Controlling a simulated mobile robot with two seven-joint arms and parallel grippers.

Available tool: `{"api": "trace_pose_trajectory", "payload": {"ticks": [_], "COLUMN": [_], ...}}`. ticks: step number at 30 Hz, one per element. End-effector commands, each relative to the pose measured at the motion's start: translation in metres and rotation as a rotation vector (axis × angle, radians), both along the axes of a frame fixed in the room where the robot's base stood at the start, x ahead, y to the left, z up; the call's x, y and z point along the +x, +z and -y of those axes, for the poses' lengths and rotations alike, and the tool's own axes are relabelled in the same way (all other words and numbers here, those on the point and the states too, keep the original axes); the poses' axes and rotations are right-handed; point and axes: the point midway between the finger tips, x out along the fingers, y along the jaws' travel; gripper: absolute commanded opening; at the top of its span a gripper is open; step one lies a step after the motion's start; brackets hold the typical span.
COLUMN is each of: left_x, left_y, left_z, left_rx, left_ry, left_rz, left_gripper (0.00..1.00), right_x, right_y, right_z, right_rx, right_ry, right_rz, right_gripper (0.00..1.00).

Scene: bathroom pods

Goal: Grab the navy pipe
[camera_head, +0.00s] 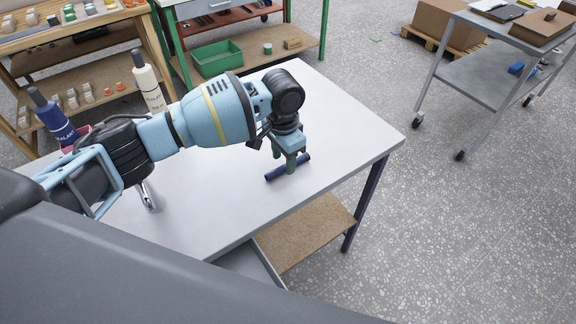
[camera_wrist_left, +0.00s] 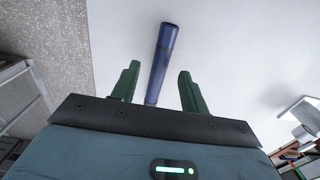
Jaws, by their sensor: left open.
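The navy pipe (camera_head: 288,168) lies on the white tabletop (camera_head: 340,120) near its right side. It is a short, straight tube. My left gripper (camera_head: 290,160) is right above the pipe in the head view and hides part of its middle. In the left wrist view the pipe (camera_wrist_left: 162,62) runs lengthwise between the two green fingers of my left gripper (camera_wrist_left: 158,88), with a gap on each side. The gripper is open and holds nothing. My right gripper is not in view.
A navy sealant bottle (camera_head: 52,118) and a cream sealant bottle (camera_head: 148,84) stand at the table's left. A chrome item (camera_head: 150,197) is near the front. A green bin (camera_head: 217,59) is on a shelf behind. A grey cart (camera_head: 480,75) stands apart on the right.

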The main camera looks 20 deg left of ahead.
Motion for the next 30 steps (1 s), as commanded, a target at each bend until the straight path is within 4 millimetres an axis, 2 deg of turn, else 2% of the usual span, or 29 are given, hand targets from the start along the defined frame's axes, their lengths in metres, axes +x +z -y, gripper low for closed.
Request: {"api": "trace_pose_trajectory", "payload": {"ticks": [3, 6, 14, 24, 30], "left_x": [-0.001, 0.000, 0.000, 0.000, 0.000], "left_y": [-0.016, -0.022, -0.023, -0.023, -0.022], "left_z": [0.000, 0.000, 0.000, 0.000, 0.000], "left_rx": [0.000, 0.000, 0.000, 0.000, -0.001], "left_ry": [0.000, 0.000, -0.001, 0.000, 0.000], "left_rz": [-0.004, -0.001, 0.000, 0.000, 0.001], "left_gripper": [0.45, 0.45, 0.43, 0.00, 0.00], "right_x": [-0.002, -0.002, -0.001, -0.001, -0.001], "right_y": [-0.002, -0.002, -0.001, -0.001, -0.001], "right_z": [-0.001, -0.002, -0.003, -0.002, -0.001], "right_rx": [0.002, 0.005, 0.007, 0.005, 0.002], "right_ry": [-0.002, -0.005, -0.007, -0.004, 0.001], "right_rz": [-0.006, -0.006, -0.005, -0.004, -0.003], "right_gripper": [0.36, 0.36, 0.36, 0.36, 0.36]}}
